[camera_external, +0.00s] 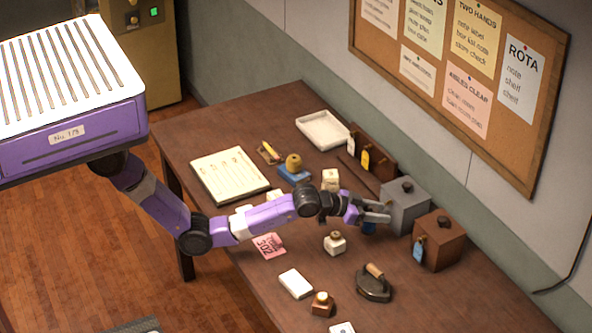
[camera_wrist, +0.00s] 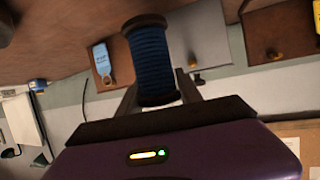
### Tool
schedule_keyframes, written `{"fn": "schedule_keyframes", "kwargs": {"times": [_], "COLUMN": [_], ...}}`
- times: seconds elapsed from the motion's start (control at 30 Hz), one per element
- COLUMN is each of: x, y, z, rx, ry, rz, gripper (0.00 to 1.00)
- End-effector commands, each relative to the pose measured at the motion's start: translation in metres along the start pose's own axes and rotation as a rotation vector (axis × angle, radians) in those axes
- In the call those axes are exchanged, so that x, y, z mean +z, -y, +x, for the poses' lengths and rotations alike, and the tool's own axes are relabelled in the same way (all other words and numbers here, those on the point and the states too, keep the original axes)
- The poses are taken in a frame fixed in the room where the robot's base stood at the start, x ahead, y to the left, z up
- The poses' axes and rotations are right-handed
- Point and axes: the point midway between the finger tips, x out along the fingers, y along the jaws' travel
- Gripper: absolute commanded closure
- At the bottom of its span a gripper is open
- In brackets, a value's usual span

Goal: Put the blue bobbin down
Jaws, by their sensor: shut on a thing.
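The blue bobbin (camera_wrist: 152,62) has blue thread wound between brown end flanges. My gripper (camera_wrist: 155,95) is shut on it, with a finger on each side of the thread. In the external view my gripper (camera_external: 377,213) is low over the right part of the table, just in front of the grey box. The bobbin (camera_external: 369,229) shows there as a small blue patch under the fingers, mostly hidden. I cannot tell whether it touches the table (camera_external: 330,285).
The grey box (camera_external: 407,212) and a brown box (camera_external: 439,243) with a blue tag stand close by. A small jar (camera_external: 335,243), a flat iron (camera_external: 374,284), a white block (camera_external: 295,284) and a pink ticket (camera_external: 268,246) lie nearer. A white tray (camera_external: 322,131) is farther back.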

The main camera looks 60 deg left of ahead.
Motion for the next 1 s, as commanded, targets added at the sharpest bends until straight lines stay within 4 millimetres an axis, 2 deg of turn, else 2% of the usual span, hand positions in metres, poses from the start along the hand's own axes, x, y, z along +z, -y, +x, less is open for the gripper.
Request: {"fn": "schedule_keyframes", "kwargs": {"times": [0.23, 0.4, 0.5, 0.93, 0.97, 1.0], "x": [0.019, 0.043, 0.05, 0.056, 0.055, 0.055], "y": [0.0, 0.0, 0.0, 0.0, 0.0, 0.0], "z": [0.008, 0.018, 0.021, 0.024, 0.023, 0.023], "rx": [0.0, 0.0, 0.0, 0.0, 0.0, 0.0], "ry": [0.0, 0.002, 0.0, -0.001, -0.001, -0.001], "rz": [0.0, 0.0, 0.0, 0.0, 0.0, 0.0], "gripper": [0.97, 0.97, 0.97, 0.97, 0.52, 0.44]}}
